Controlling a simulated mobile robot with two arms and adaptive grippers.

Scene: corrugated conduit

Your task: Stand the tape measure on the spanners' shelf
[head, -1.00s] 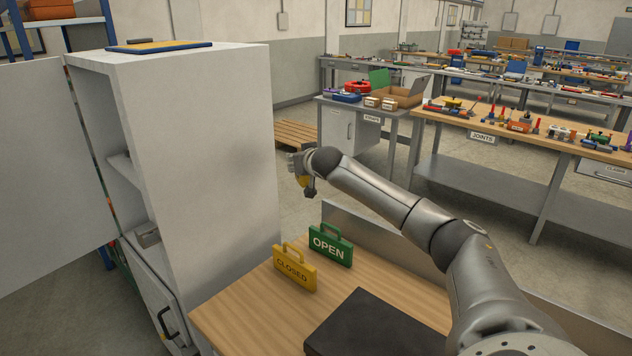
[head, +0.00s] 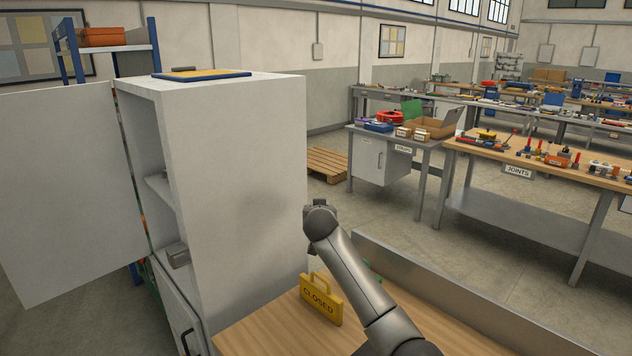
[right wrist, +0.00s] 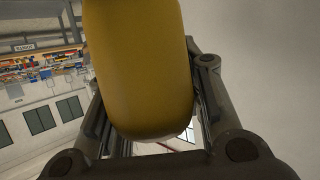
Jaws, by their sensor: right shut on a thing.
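My right gripper is shut on the yellow tape measure (right wrist: 140,70), which fills the middle of the right wrist view between the fingers (right wrist: 150,112). In the head view my right wrist (head: 320,212) is by the right side of the white cabinet (head: 250,170), outside it. The fingers and the tape measure are hidden there. The cabinet is open at its left front, with an upper shelf (head: 160,187) and a grey object (head: 177,254) lower down. No spanners can be made out on the shelves. My left gripper is out of view.
The cabinet's door (head: 70,190) stands swung open to the left. A yellow CLOSED sign (head: 321,300) stands on the wooden bench (head: 265,330); my arm mostly covers a green sign behind it. A blue-edged board (head: 200,75) lies on the cabinet top.

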